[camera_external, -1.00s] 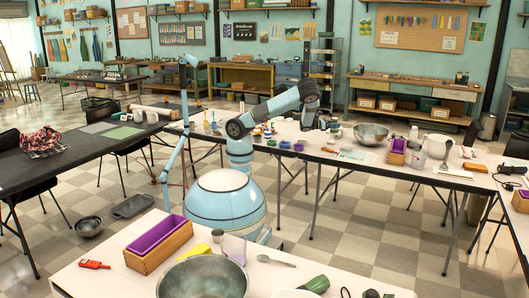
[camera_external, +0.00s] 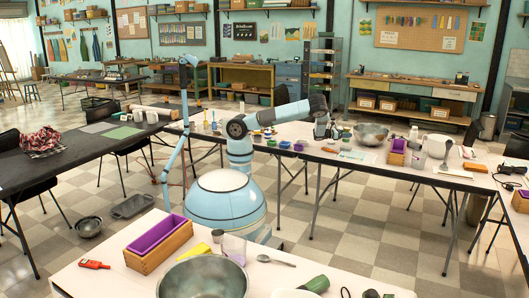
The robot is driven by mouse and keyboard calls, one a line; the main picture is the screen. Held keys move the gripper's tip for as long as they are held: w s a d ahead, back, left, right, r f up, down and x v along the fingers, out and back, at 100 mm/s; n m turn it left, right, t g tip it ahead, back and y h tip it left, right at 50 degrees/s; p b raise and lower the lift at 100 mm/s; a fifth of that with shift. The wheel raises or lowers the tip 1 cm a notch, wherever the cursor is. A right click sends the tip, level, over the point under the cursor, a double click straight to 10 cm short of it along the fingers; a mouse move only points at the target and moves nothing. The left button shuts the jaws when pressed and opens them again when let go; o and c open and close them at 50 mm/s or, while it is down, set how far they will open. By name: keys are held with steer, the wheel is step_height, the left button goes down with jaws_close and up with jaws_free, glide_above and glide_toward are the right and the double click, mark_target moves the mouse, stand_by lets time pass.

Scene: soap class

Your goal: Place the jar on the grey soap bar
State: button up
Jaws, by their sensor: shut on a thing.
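My gripper (camera_external: 326,131) is at the end of the blue arm, low over the long white table's far side. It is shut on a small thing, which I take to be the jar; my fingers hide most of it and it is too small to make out. I cannot pick out the grey soap bar with certainty. It may be among the small items near my gripper. Whether the held thing touches anything below cannot be told.
Small coloured pots (camera_external: 284,145) stand left of my gripper on the white table (camera_external: 385,172). Another table with a large bowl (camera_external: 203,277) is in front.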

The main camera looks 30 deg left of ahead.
steer(key=shift+w+d+f, duration=0.2)
steer(key=shift+f, duration=0.05)
steer(key=shift+w+f, duration=0.1)
steer(key=shift+f, duration=1.6)
steer(key=o, duration=1.3)
steer(key=shift+f, duration=0.1)
steer(key=shift+c, duration=0.2)
